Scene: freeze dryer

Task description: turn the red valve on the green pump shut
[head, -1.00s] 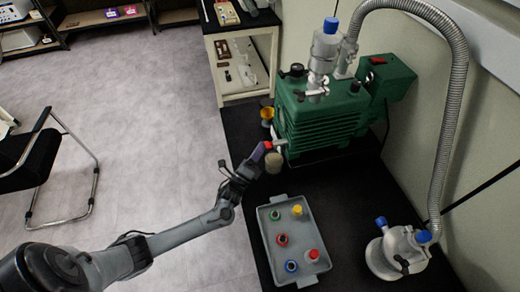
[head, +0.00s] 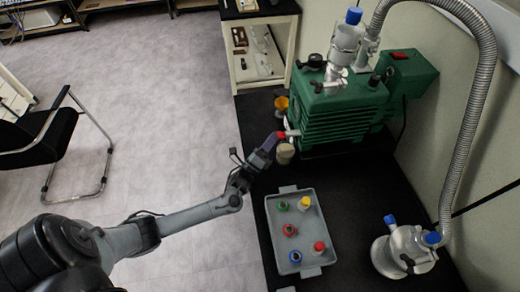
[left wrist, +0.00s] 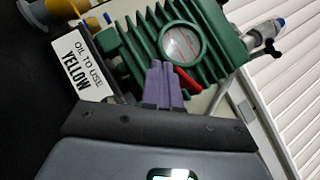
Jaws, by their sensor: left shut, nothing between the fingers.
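The green pump (head: 345,120) stands on the black bench against the wall; it also shows in the left wrist view (left wrist: 215,50). The red valve (head: 281,135) is low on the pump's near left side. In the left wrist view its red handle (left wrist: 188,80) lies slanted below the round oil window (left wrist: 183,45). My left gripper (head: 268,143) is shut and empty, its purple fingers right beside the valve. In the left wrist view the fingertips (left wrist: 164,72) overlap the handle's left end; I cannot tell whether they touch. My right gripper is not in view.
A grey tray (head: 271,232) with several coloured-cap bottles sits in front of the pump. A beige cup (head: 284,153) stands just below the valve. A card reading "OIL TO USE YELLOW" (left wrist: 82,62) stands by the pump.

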